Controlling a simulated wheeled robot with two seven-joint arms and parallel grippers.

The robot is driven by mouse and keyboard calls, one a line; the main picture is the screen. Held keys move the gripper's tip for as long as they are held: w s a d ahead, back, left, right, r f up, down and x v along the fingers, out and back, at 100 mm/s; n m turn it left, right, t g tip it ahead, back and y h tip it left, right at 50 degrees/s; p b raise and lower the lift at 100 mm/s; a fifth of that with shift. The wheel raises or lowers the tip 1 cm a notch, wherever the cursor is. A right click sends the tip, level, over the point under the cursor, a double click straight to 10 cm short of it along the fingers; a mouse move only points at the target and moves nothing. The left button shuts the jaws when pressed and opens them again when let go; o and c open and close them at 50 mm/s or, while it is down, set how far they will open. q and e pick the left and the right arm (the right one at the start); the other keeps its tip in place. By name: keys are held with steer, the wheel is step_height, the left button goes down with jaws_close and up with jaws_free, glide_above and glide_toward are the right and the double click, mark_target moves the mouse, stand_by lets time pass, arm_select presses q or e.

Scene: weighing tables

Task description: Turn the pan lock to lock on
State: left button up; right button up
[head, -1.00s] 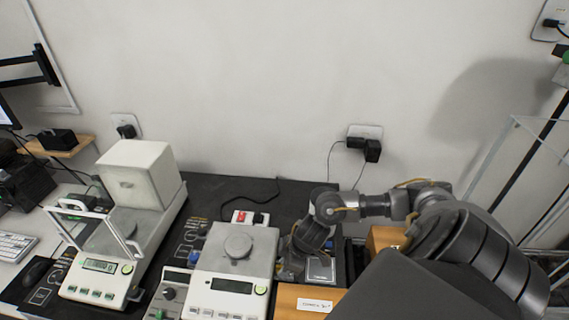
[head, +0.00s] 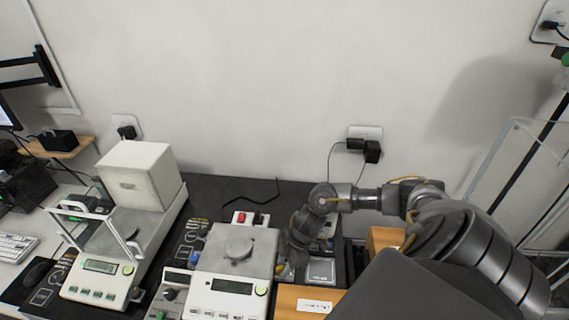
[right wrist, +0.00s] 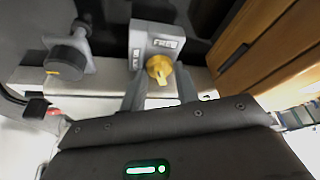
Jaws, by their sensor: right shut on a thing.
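The pan lock is a yellow knob (right wrist: 159,68) on a light grey block (right wrist: 150,38) with a label that seems to read FREE and a second, smaller label on its left. My right gripper (right wrist: 160,82) has one finger on each side of the knob and is shut on it. In the head view my right gripper (head: 289,268) is low at the right side of the middle balance (head: 233,262), and the arm hides most of the lock. I cannot tell exactly where the knob points. My left gripper is not in view.
A dark knob with a yellow mark (right wrist: 66,62) stands left of the lock in the wrist view. A wooden box (head: 300,300) is close on the right. Another balance with a white cover (head: 140,175) stands left. The dark mat behind is mostly clear.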

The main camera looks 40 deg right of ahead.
steer(key=shift+n, duration=0.5)
steer(key=o, duration=1)
steer(key=shift+r, duration=0.1)
steer(key=shift+w, duration=0.15)
